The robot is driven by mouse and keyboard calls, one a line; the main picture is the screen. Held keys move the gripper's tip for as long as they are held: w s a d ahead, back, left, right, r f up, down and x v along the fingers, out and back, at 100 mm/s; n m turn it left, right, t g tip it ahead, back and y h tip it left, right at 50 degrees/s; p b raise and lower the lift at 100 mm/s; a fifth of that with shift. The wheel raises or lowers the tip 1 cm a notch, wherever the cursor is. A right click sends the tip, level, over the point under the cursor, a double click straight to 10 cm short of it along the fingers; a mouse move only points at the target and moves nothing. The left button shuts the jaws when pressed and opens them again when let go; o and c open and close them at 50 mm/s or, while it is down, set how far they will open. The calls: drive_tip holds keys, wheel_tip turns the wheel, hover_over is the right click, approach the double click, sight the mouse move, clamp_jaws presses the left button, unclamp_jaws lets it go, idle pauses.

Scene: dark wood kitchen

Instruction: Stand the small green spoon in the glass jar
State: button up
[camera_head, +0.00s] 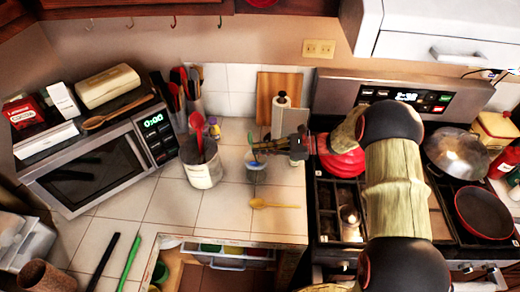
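A small glass jar (257,174), bluish and clear, stands on the tiled counter to the left of the stove. My gripper (262,147) reaches in from the right, with its dark fingers just above and beside the jar's mouth. A thin green piece, which looks like the small green spoon (252,139), shows at the fingertips above the jar. The fingers look closed around it. Its lower part is hard to make out, so I cannot tell whether it is inside the jar or only over it.
A yellow spoon (273,203) lies in front of the jar. A paper towel roll (280,116) and cutting board (277,88) stand behind. A long green utensil (130,257) lies at lower left.

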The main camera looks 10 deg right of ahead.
drive_tip(key=o, duration=0.5)
drive_tip(key=v, duration=1.2)
idle(0.8)
